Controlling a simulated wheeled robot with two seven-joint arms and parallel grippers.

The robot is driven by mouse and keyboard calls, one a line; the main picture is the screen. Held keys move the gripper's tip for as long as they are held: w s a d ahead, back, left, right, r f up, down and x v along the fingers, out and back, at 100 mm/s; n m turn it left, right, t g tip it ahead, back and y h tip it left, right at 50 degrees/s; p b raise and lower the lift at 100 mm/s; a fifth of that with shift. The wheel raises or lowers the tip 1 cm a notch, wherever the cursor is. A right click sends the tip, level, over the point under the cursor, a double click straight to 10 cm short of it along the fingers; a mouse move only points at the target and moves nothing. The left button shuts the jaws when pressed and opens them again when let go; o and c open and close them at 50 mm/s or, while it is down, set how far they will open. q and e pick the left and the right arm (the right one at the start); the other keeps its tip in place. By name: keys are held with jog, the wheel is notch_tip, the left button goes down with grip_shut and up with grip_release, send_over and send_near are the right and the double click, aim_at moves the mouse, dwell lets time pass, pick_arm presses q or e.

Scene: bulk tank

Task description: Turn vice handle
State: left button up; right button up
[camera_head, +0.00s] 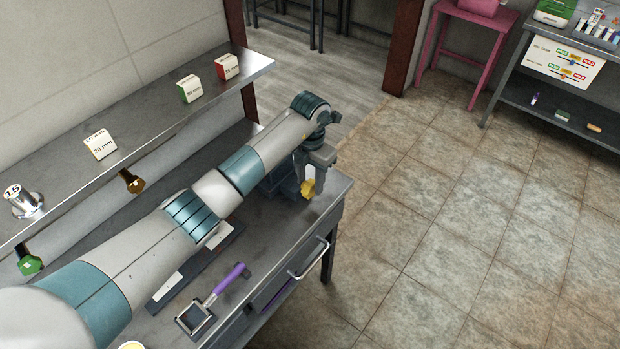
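A dark grey-green vice (272,186) stands at the far right end of the metal workbench, partly hidden behind my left arm. A yellow piece (308,189), which looks like part of the vice handle, shows at the vice's right side. My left arm reaches across the bench from the lower left. Its gripper (311,178) points down at the yellow piece, with the fingertips beside or around it. The fingers are small and partly hidden, so I cannot tell whether they touch or grip it. My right gripper is out of view.
A purple-handled tool (228,278) lies on the workbench (275,225) near its front edge, above a drawer handle (309,260). A metal shelf (150,125) with small labelled blocks runs along the wall behind. The tiled floor to the right is clear.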

pick_arm(q)
jog(key=shift+f, duration=0.65)
jog(key=shift+c, duration=0.5)
grip_shut()
jog(key=shift+a, duration=0.1)
